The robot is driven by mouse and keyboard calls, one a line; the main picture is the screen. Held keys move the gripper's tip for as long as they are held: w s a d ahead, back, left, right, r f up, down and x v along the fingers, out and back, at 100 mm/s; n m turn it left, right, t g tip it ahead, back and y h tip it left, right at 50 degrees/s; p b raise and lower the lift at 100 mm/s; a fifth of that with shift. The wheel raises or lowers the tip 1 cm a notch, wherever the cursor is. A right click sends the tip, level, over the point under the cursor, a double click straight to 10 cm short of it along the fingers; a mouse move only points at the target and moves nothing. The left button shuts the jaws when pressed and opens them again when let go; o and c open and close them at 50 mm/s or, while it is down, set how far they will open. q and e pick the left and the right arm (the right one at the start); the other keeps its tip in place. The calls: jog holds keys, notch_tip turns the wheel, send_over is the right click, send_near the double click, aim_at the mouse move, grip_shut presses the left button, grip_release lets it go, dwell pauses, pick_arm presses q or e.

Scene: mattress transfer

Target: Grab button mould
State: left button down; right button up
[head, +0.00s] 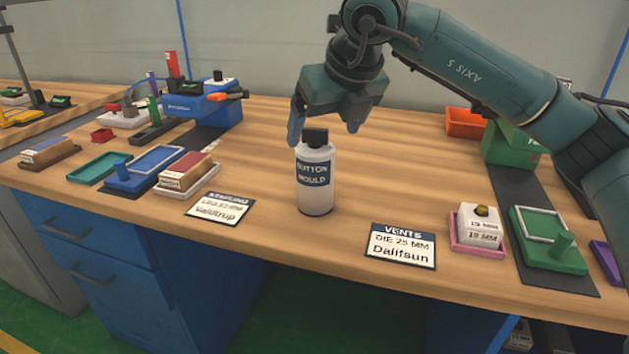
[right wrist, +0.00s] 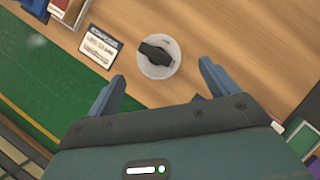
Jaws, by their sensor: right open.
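The button mould (head: 315,184) is a white bottle with a dark label reading "BUTTON MOULD" and a black cap. It stands upright in the middle of the wooden table. My right gripper (head: 323,130) is open, pointing down, with its fingers at about the height of the cap in the head view. In the right wrist view the button mould (right wrist: 157,58) shows from above, beyond and between the two open fingertips of the right gripper (right wrist: 162,75). Nothing is held. My left gripper is not in view.
Cards lie left (head: 220,209) and right (head: 401,245) of the bottle. A white block (head: 479,226) on a pink tray and a green tray (head: 556,250) stand at the right. Blue trays (head: 148,170) and a blue tool box (head: 204,108) stand at the left. The table around the bottle is clear.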

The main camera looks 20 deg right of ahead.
aim_at(319, 142)
jog(key=b+x, duration=0.1)
jog(key=x, duration=0.6)
jog(key=shift+r, duration=0.1)
grip_shut()
jog(key=shift+r, duration=0.15)
dwell(0.7)
